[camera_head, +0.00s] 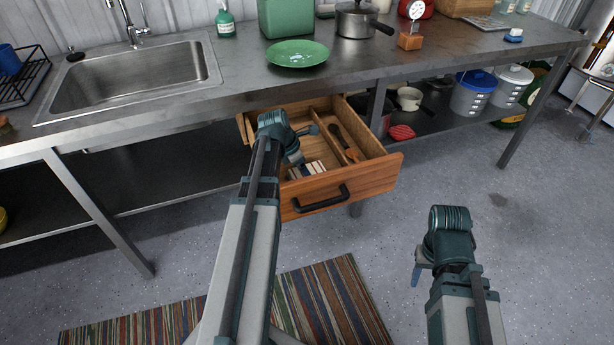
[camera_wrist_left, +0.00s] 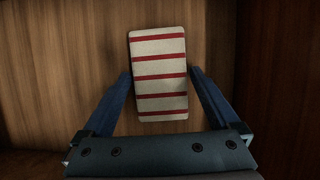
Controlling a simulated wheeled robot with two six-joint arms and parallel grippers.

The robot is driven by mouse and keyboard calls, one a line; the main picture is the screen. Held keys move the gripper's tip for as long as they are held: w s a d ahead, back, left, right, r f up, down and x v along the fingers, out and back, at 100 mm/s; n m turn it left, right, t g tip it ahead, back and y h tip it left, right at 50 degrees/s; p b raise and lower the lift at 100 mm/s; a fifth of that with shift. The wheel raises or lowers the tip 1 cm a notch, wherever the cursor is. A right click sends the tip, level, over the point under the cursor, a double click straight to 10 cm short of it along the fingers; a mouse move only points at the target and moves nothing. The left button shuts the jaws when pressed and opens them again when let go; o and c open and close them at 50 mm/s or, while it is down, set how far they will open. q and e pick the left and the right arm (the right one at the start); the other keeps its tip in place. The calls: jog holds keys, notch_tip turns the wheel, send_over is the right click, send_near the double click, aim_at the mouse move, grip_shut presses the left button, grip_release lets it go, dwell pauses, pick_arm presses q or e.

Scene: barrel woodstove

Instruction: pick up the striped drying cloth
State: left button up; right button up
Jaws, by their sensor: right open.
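The striped drying cloth (camera_wrist_left: 160,90), cream with red stripes and folded into a small rectangle, lies in the open wooden drawer (camera_head: 345,190). It also shows in the head view (camera_head: 312,168), partly hidden by my left gripper (camera_head: 293,155). In the left wrist view the two blue fingers of my left gripper (camera_wrist_left: 160,71) are apart, one on each side of the cloth, with their tips close to its side edges. I cannot tell whether they touch it. My right gripper (camera_head: 418,272) is open and empty, hanging over the floor right of the drawer.
A wooden utensil (camera_head: 345,142) lies in the drawer's narrow right compartment, beside a divider. Above are the metal counter (camera_head: 350,75), sink (camera_head: 130,75), green plate (camera_head: 297,54) and pot (camera_head: 357,22). A striped rug (camera_head: 335,300) lies on otherwise open floor.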

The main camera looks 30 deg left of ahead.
pick_arm(q)
jog(key=c, duration=1)
jog(key=shift+r, duration=0.1)
notch_tip(320, 180, up, 10)
jog(key=p, duration=1)
jog(key=o, duration=0.7)
jog(key=c, duration=0.5)
